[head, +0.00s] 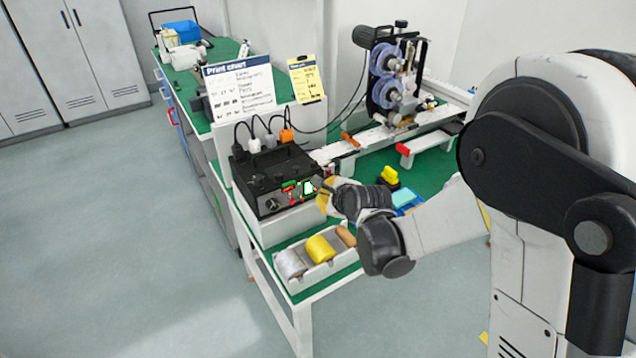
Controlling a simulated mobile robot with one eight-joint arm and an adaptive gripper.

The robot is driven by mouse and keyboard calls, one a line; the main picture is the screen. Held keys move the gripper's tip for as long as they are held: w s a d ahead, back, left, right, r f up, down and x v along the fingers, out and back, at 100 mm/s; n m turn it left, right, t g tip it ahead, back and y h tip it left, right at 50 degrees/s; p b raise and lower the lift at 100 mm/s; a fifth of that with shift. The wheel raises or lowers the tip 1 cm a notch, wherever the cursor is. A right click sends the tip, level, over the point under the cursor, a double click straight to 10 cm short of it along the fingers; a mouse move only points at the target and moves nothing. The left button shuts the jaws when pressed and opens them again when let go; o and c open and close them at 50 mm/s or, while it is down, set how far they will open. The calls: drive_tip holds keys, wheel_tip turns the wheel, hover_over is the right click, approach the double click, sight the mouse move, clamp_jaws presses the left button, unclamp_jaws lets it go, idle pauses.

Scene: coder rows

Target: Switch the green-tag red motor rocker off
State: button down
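A black control box (262,180) stands on a light block at the front left of the green bench. Its front face carries green tags (289,184), small red rockers (292,197) and a dark knob at the left. The rockers are too small for me to tell which way they are set. My gripper (319,185) is at the right end of the box's front face, very near the right-hand green and white tag (309,187). It partly hides that end. I cannot tell whether it touches the panel or how far its fingers are apart.
A tray (318,274) with yellow and whitish rolls sits in front of the box. Plugs and cables (286,134) rise behind it, near the print chart (240,87). A machine with reels (388,75) stands behind. Open floor (110,230) lies left of the bench.

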drive_tip(key=shift+w+a, duration=0.1)
drive_tip(key=shift+w, duration=0.05)
idle(0.4)
drive_tip(key=shift+w+a, duration=0.15)
drive_tip(key=shift+w, duration=0.1)
drive_tip(key=shift+w+a+r, duration=0.1)
drive_tip(key=shift+w+a, duration=0.1)
drive_tip(key=shift+w, duration=0.05)
idle(0.8)
drive_tip(key=shift+s+d, duration=0.1)
drive_tip(key=shift+s+d, duration=0.35)
drive_tip(key=shift+s, duration=0.2)
drive_tip(key=shift+b, duration=0.3)
drive_tip(key=s+d, duration=0.2)
drive_tip(key=s+f+b, duration=0.1)
drive_tip(key=s, duration=0.1)
drive_tip(key=shift+d, duration=0.4)
